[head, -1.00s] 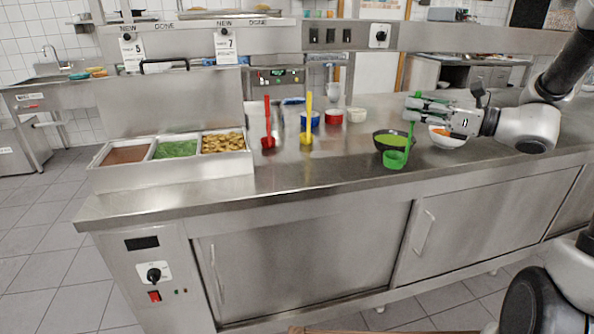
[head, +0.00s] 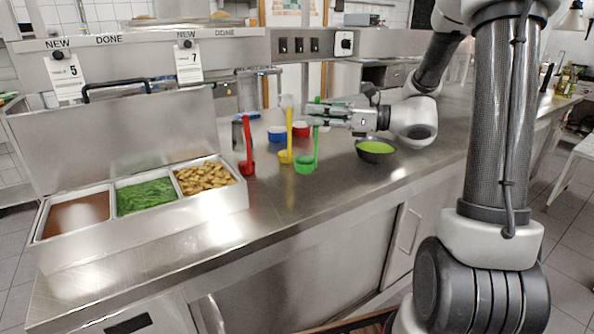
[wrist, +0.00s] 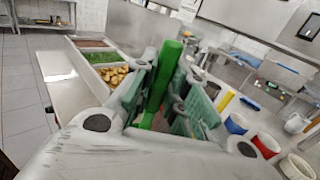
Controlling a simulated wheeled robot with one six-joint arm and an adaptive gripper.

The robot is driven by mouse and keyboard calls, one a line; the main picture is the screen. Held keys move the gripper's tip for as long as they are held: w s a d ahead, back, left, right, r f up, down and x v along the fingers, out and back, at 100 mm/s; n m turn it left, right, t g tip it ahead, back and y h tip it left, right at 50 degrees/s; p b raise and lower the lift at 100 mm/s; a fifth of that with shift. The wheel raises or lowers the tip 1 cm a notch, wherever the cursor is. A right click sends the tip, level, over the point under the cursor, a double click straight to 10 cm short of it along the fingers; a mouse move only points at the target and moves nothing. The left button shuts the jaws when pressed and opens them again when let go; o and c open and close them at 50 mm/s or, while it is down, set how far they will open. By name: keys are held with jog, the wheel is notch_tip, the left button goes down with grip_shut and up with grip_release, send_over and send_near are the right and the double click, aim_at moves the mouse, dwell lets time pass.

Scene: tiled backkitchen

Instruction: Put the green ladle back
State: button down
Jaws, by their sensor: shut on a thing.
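The green ladle (head: 304,166) hangs upright in the head view, bowl end down, just right of the yellow ladle (head: 287,156). My gripper (head: 316,112) is shut on the upper part of its handle. In the wrist view the green handle (wrist: 158,85) stands between my gripper's fingers (wrist: 165,95). I cannot tell whether the ladle's bowl touches the counter. The red ladle (head: 248,165) stands upright further left. A dark bowl with green food (head: 376,158) sits to the right of the green ladle.
A steel holder (head: 245,198) with brown, green and potato-like food stands on the counter's left. Blue (head: 277,134) and red (head: 302,130) containers stand behind the ladles. The counter (head: 270,205) is bare in front of the ladles. Hanging tags mark the shelf above.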

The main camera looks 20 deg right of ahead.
notch_tip(320, 180, down, 8)
jog(key=shift+r, duration=0.1)
dwell(0.4)
jog(key=c, duration=1.4)
grip_release()
jog(key=shift+c, duration=0.2)
